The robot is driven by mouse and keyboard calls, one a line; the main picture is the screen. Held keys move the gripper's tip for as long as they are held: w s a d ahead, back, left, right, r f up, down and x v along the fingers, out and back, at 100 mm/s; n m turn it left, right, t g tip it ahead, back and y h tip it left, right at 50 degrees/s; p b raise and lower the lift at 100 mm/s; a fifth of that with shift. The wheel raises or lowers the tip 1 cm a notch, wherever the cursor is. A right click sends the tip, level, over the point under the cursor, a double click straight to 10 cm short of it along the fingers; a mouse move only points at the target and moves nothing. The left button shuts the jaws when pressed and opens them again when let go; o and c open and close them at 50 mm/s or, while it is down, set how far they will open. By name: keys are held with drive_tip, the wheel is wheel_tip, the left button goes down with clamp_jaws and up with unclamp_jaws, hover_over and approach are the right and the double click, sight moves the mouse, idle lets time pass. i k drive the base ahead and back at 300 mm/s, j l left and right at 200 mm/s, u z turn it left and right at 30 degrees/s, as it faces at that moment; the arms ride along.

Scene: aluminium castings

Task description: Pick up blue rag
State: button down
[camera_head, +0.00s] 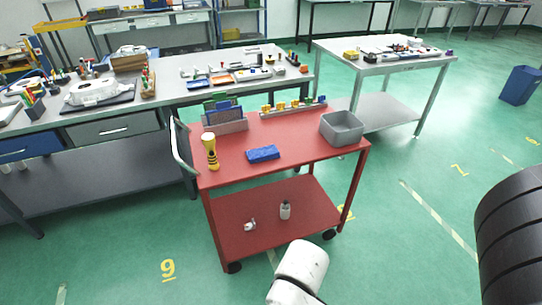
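A blue rag (263,153), looking like a small folded block, lies flat on the top of the red cart (290,150), near its front middle. A white rounded part of my arm (300,268) shows at the bottom, in front of the cart and well short of the rag. My gripper is not visible in this view. Nothing touches the rag, and its upper face is fully visible.
On the cart, a yellow-and-black tool (211,152) stands left of the rag. A grey bin (341,128) sits at the right, with a grey holder (225,122) and a row of colored items (292,108) behind. Cluttered workbenches stand beyond. Green floor is clear around the cart's front.

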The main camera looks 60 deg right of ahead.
sight(269, 151)
drive_tip(key=z, duration=1.15)
drive_tip(key=i+j, duration=0.4)
drive_tip(key=j, duration=0.2)
drive_tip(key=i+j+u, duration=0.1)
drive_tip(key=i+j, duration=0.25)
drive_tip(key=j, duration=0.25)
drive_tip(key=i+j, duration=0.4)
drive_tip(key=j, duration=0.15)
